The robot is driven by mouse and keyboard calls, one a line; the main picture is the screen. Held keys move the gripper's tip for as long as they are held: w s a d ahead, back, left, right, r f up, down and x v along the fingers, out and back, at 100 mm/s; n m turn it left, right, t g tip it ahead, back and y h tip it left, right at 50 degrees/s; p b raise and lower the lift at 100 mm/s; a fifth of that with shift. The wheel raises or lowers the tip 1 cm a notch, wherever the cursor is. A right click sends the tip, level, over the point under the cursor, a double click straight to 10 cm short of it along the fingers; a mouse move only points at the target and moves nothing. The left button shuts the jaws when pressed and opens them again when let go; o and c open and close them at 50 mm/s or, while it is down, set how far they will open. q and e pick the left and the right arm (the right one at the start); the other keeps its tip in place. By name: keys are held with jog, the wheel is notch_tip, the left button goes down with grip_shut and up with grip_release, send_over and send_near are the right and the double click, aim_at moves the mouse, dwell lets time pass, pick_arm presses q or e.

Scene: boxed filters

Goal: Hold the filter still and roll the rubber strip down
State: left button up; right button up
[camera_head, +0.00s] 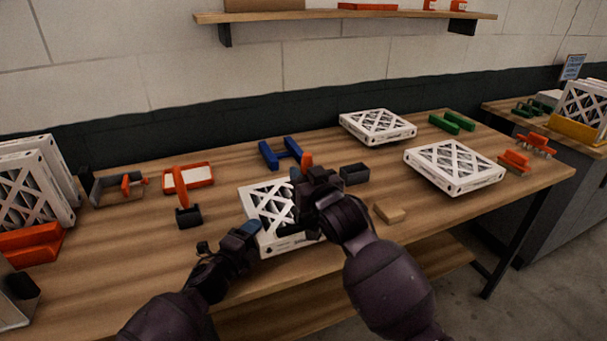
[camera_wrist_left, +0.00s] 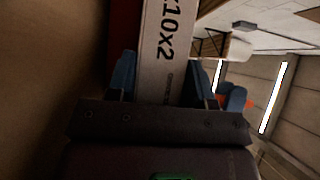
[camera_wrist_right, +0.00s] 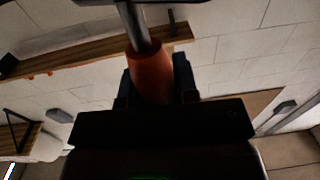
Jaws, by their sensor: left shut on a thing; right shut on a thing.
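A white-framed filter (camera_head: 258,196) with a lattice face lies at the front middle of the table. My left gripper (camera_head: 240,236) is shut on its near left edge; the left wrist view shows the white printed frame (camera_wrist_left: 158,60) between the blue fingertips (camera_wrist_left: 170,82). My right gripper (camera_head: 308,182) is above the filter, shut on a tool's orange handle (camera_wrist_right: 151,76). The tool's metal shaft (camera_wrist_right: 132,22) shows in the right wrist view; its working end is out of sight. My right gripper and arm hide the filter's right part. I cannot make out the rubber strip clearly.
Two more filters lie behind and right (camera_head: 377,126) (camera_head: 455,166). A tan block (camera_head: 390,213) and a dark block (camera_head: 354,174) lie right of my right gripper. Blue holder (camera_head: 280,153), orange tray (camera_head: 188,178) and racked filters (camera_head: 35,180) stand left and behind.

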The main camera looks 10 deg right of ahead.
aim_at(309, 157)
jog(key=shift+f, duration=0.9)
dwell(1.2)
jog(key=shift+r, duration=0.1)
jog(key=shift+r, duration=3.65)
